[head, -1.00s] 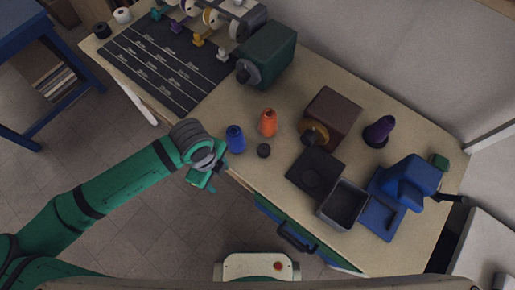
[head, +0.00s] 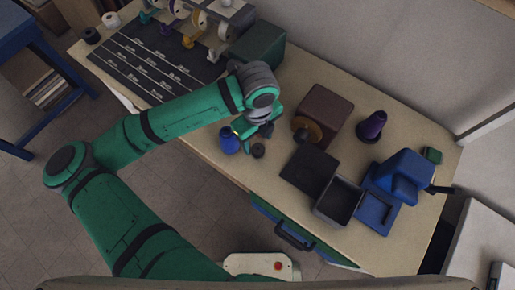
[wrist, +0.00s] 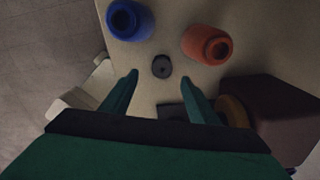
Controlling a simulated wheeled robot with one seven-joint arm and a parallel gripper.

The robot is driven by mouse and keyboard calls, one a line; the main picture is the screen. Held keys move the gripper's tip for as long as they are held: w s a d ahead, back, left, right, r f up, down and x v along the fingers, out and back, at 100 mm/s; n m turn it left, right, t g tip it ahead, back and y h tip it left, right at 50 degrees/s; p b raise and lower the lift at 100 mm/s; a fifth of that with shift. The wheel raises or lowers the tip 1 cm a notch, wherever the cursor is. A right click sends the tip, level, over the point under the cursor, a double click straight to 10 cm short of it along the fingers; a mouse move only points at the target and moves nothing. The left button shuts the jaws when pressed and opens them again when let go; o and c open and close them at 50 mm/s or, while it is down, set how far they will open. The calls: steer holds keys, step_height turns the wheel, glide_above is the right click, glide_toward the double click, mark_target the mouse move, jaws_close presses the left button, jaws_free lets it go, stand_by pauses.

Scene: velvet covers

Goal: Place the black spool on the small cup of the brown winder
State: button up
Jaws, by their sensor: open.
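A small black spool (head: 258,151) stands on the table to the right of a blue spool (head: 229,141). In the wrist view the black spool (wrist: 161,66) lies just beyond and between my fingertips, not held. My gripper (wrist: 159,80) is open; in the head view my gripper (head: 252,131) is above the table close to the black spool, partly hidden by my wrist. The brown winder (head: 327,108) is a box with a tan disc on its front, to the right of my gripper. Its small cup cannot be made out clearly.
An orange spool (wrist: 207,45) stands near the black spool, hidden in the head view. A dark flat pad (head: 310,168) and an open dark bin (head: 338,200) lie before the winder.

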mark_target(258, 148)
steer(key=shift+w+f, duration=0.15)
steer(key=shift+f, duration=1.45)
steer(key=shift+w+f, duration=0.1)
steer(key=shift+f, duration=1.45)
steer(key=c, duration=1.2)
steer(key=shift+r, duration=0.1)
